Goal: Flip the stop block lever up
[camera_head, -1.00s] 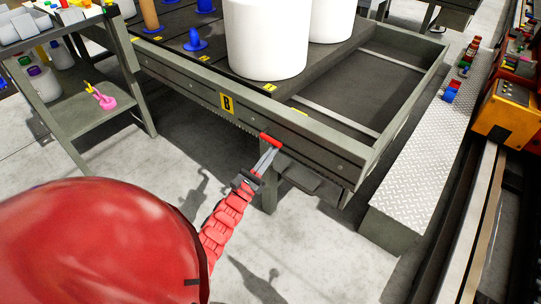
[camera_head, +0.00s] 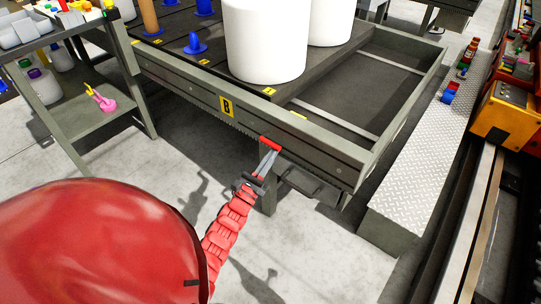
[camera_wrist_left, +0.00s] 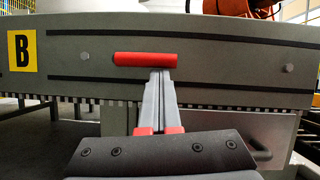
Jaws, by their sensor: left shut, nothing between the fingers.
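The stop block lever shows as a red bar (camera_head: 270,144) against the front side of the cart marked B. In the left wrist view the red bar (camera_wrist_left: 146,59) lies level across the cart's side panel, right of the B label. My left gripper (camera_head: 267,153) is shut and empty, with its grey fingers reaching up to the bar from below. In the left wrist view the fingertips (camera_wrist_left: 160,74) end just under the bar's right half; I cannot tell whether they touch it. My right gripper is not in view.
The cart (camera_head: 325,147) carries large white bobbins (camera_head: 265,40) and blue pegs (camera_head: 195,43). A shelf rack (camera_head: 90,110) stands at the left. A metal tread-plate step (camera_head: 425,150) runs along the right. The floor below the cart's front is clear.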

